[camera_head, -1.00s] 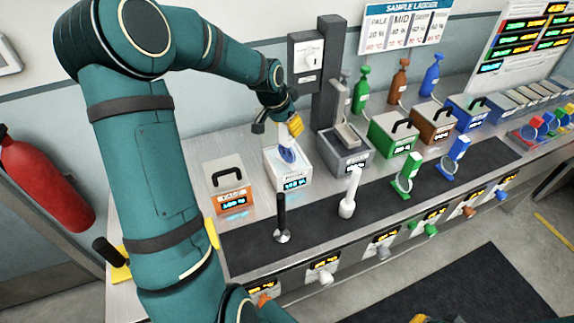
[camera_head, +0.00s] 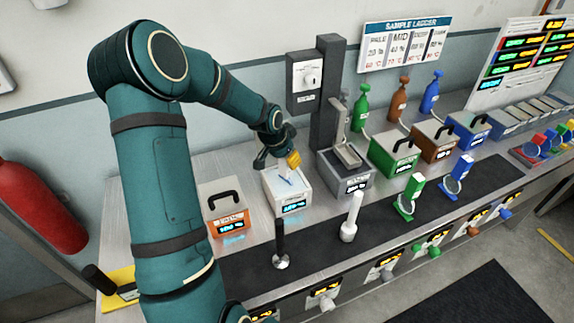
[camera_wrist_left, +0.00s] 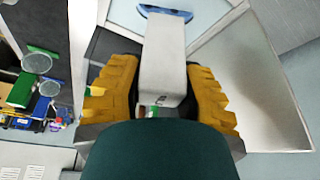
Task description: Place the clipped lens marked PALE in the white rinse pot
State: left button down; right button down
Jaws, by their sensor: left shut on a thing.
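My left gripper (camera_head: 280,160) is over the white rinse pot (camera_head: 300,199), which has a lit blue display on its front. In the left wrist view my left gripper (camera_wrist_left: 160,78) has its yellow finger pads shut on a pale clip (camera_wrist_left: 163,55). A blue-rimmed lens (camera_wrist_left: 166,13) is at the clip's far end. In the head view the clip and lens sit low at the pot's open top, partly hidden by the gripper and pot wall. I cannot tell whether the lens touches the pot's floor. My right gripper is not in view.
On the dark front mat are a black-handled tool (camera_head: 281,245) and a white-handled one (camera_head: 351,215).

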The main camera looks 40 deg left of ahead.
pick_arm(q)
notch_tip(320, 180, down, 2)
jog(key=shift+f, duration=0.25)
jog(key=shift+f, duration=0.2)
jog(key=c, duration=0.7)
grip_release()
jog(key=shift+r, duration=0.1)
jog(key=shift+r, duration=0.25)
jog(key=p+v, duration=0.1)
jog(key=v, duration=1)
jog(key=shift+s+r, duration=0.15)
jog(key=shift+r, duration=0.25)
